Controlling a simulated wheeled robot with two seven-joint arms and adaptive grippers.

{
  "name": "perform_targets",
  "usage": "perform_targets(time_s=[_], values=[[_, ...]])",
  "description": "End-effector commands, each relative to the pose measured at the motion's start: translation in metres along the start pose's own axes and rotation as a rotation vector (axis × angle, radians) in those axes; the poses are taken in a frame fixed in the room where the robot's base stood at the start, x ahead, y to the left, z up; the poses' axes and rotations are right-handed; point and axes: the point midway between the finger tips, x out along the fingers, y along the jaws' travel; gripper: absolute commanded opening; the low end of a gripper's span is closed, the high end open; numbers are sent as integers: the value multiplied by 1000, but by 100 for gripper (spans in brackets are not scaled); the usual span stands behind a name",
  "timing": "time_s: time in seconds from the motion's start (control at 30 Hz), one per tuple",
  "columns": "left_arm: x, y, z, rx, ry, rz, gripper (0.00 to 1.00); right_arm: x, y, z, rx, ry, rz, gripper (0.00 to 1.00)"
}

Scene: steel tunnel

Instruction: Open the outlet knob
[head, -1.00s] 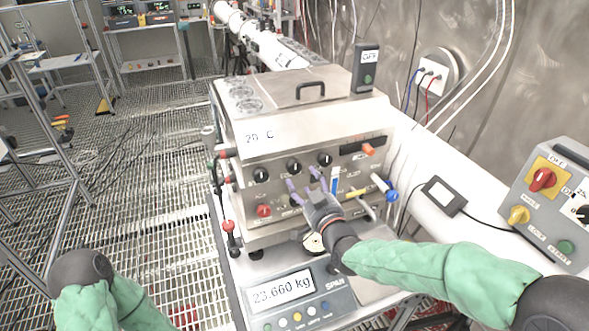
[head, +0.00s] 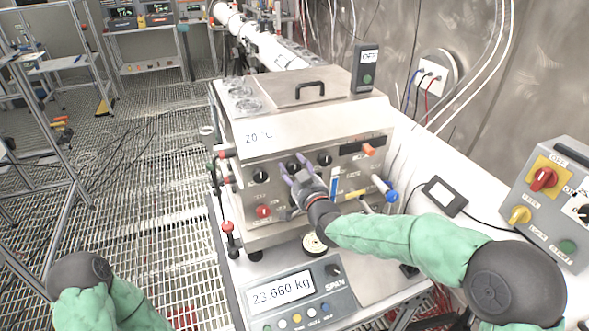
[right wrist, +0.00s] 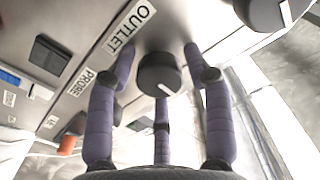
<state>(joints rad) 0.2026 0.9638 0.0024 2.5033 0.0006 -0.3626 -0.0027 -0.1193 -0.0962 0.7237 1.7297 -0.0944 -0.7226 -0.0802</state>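The outlet knob (right wrist: 158,75) is a round dark knob with a white pointer line, beside the "OUTLET" label (right wrist: 130,27) in the right wrist view. In the head view it is the middle dark knob (head: 294,166) on the steel unit's front, partly covered by my fingers. My right gripper (right wrist: 160,85) has its purple fingers spread around the knob; it is also in the head view (head: 297,164). A gap shows between the side fingers and the knob. Whether the lower finger touches it I cannot tell. My left gripper is out of view.
Similar dark knobs stand left (head: 260,177) and right (head: 324,159) of the outlet knob, with a red knob (head: 263,211) below. A blue-handled valve (head: 390,195) projects at the right. The scale display (head: 282,290) lies in front. A grey control box (head: 545,205) stands far right.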

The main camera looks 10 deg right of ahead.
Motion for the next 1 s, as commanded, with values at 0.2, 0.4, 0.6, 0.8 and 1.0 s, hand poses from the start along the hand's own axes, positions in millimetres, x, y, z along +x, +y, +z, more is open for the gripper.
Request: perform_targets(time_s=[0.2,0.4,0.6,0.8,1.0], values=[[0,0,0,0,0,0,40,0,0,0,0,0,0,7],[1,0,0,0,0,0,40,0,0,0,-15,1,0,7],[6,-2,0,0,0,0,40,0,0,0,-89,2,0,7],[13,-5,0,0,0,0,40,0,0,0,-234,3,1,7],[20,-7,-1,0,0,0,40,0,0,0,-422,3,0,7]])
